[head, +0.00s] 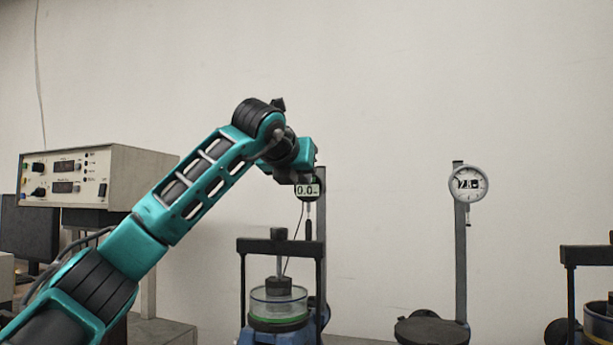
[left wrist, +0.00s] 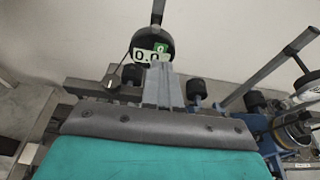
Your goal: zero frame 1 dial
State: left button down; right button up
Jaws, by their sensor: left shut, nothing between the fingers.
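A round black dial gauge (head: 315,187) with a lit digital display sits high on the post of the middle lever frame (head: 322,250). The display reads 0.0, with smaller characters too small to read. The dial also shows in the left wrist view (left wrist: 137,47), with a green patch beside its digits. My left gripper (head: 303,174) is right at the dial's upper edge. My right gripper is in neither view.
A clear cell (head: 279,302) with a green band stands under the middle frame's crossbar. A white-faced dial (head: 468,183) is on a separate post to the right. Another frame (head: 588,252) is at the far right. A beige control box (head: 140,178) stands at left.

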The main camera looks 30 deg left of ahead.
pick_arm(q)
jog(key=b+v, duration=0.1)
jog(key=v, duration=0.9)
jog(key=shift+s, duration=0.4)
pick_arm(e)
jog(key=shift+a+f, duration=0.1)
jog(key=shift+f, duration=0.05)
pick_arm(q)
jog(key=shift+d+r, duration=0.1)
jog(key=shift+r, duration=0.05)
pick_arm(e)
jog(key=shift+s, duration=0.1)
